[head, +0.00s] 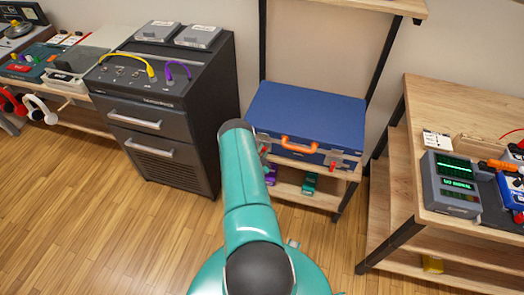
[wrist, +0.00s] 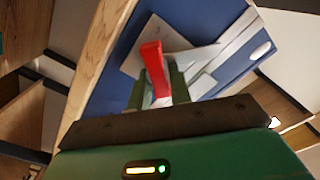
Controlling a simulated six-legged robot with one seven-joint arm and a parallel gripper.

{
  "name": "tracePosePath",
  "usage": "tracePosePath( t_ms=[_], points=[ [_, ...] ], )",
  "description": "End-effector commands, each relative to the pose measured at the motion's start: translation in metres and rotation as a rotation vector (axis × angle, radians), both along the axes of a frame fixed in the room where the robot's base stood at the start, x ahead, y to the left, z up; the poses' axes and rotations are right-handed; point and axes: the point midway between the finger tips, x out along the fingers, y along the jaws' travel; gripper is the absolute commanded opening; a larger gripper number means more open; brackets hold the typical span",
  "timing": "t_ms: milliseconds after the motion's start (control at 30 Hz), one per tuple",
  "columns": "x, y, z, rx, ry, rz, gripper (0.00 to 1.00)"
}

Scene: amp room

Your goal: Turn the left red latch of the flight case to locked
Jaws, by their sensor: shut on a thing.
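The blue flight case (head: 310,112) lies closed on a wooden shelf, with an orange handle (head: 299,145) on its front. In the wrist view, the left red latch (wrist: 154,66) stands out from a pale metal plate on the blue case (wrist: 210,22). My gripper (wrist: 158,84) has its fingers on both sides of this latch and is shut on it. In the head view my arm reaches to the left front of the case and mostly hides the gripper and this latch. The right red latch (head: 331,163) shows at the right front, untouched.
A dark drawer cabinet (head: 165,110) stands close left of the case. A wooden workbench (head: 470,110) with devices stands to the right. Black shelf posts rise behind the case. Purple and green items (head: 309,183) sit on the lower shelf. The wooden floor in front is clear.

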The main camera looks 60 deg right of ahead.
Motion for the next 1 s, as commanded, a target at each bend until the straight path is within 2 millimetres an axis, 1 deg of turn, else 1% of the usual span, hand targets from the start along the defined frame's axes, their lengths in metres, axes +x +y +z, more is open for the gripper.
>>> tracePosePath(
  t_ms=[600,800,1000],
  points=[
    [-0.0047,0.0002,-0.006,0.09,-0.571,-0.003,0.0],
    [-0.0049,0.0001,-0.0076,0.113,-0.718,-0.003,0.0],
    [-0.0048,0.0001,-0.0087,0.129,-0.817,-0.002,0.0]
  ],
)
